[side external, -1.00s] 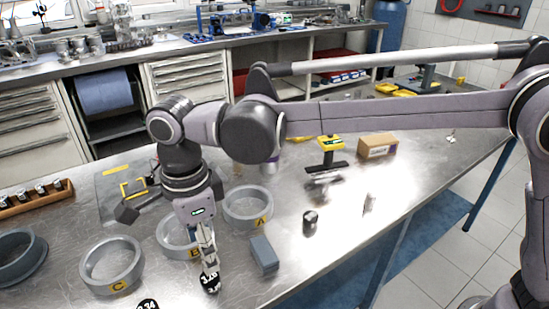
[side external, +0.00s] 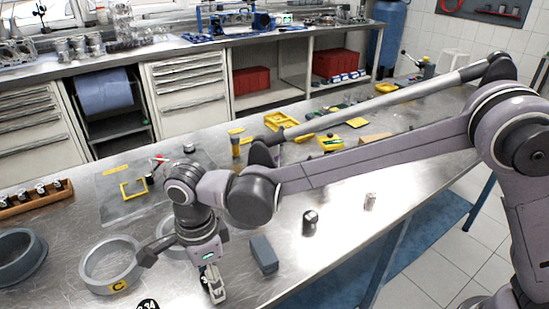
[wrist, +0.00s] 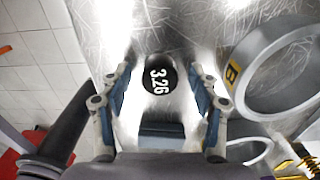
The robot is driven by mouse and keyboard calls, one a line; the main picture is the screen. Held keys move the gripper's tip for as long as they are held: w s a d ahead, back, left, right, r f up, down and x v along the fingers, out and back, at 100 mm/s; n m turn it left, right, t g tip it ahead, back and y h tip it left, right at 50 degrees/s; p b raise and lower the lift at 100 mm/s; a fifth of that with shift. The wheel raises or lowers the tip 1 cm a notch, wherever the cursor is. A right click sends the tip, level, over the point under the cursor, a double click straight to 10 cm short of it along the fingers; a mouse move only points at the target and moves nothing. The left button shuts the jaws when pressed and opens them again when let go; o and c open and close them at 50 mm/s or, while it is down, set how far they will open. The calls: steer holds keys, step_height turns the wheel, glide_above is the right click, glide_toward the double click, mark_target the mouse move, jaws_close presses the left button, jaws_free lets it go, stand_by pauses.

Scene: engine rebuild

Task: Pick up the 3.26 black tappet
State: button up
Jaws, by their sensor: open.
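The black tappet (wrist: 158,80) marked 3.26 shows in the wrist view, its round numbered top facing my camera. It stands on the metal bench top between my two fingers, with a gap on each side. My gripper (wrist: 160,72) is open, with one finger left and one right of the tappet. In the side external view my gripper (side external: 215,288) points down near the front of the bench and hides the 3.26 tappet. Another black tappet (side external: 148,304), marked with white digits that seem to read .34, is cut off by the bottom edge.
A blue-grey block (side external: 264,254) lies close to the right of my gripper. A ring marked C (side external: 82,270) is to the left; the ring marked B (wrist: 241,95) is right in the wrist view. A dark cylinder (side external: 310,224) and small silver cylinder (side external: 370,202) stand farther right.

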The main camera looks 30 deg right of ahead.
steer(key=shift+c, duration=0.3)
steer(key=c, duration=1.2)
steer(key=shift+r, duration=0.15)
